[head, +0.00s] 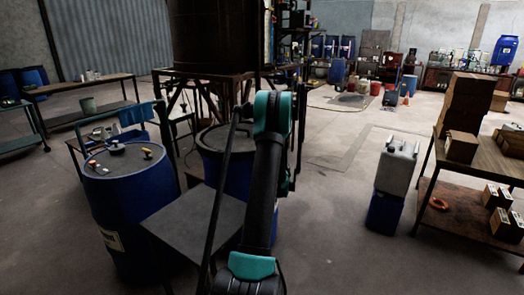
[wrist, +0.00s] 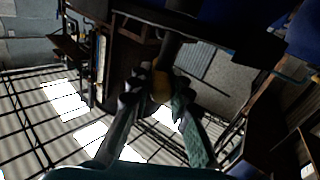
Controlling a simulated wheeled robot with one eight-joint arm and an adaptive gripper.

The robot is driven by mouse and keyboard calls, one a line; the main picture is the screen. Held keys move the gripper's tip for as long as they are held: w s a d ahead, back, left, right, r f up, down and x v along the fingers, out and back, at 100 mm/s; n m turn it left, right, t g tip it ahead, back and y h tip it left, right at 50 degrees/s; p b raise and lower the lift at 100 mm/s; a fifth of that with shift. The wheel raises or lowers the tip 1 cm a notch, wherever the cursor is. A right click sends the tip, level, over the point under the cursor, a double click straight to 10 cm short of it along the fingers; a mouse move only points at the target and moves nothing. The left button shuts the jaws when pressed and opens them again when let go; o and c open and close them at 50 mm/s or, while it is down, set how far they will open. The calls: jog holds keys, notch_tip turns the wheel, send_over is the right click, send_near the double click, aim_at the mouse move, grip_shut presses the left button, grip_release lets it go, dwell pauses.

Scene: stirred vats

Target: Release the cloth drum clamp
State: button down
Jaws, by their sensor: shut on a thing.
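In the wrist view the two fingers of my gripper (wrist: 158,100) come together on a small yellow-tan piece (wrist: 161,87), which seems to join a dark bar above it. I cannot tell whether this piece belongs to the drum clamp. In the head view a blue drum (head: 232,178) with a dark rim stands behind my arm, which covers much of it. No clamp can be made out there, and my gripper is hidden behind the arm. No cloth can be told for certain.
Another blue drum (head: 130,215) stands at left with small items on its lid. A grey flat surface (head: 193,222) lies between the drums. A dark vat (head: 212,40) rises behind. Open floor lies between.

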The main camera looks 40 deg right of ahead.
jog(key=shift+d+n+y, duration=0.1)
jog(key=shift+n+y, duration=0.5)
jog(key=shift+y, duration=0.6)
jog(key=c, duration=1.4)
grip_release()
jog(key=s, duration=0.4)
jog(key=s+a, duration=0.1)
jog(key=s, duration=0.7)
jog(key=shift+a, duration=0.2)
jog(key=shift+w, duration=0.1)
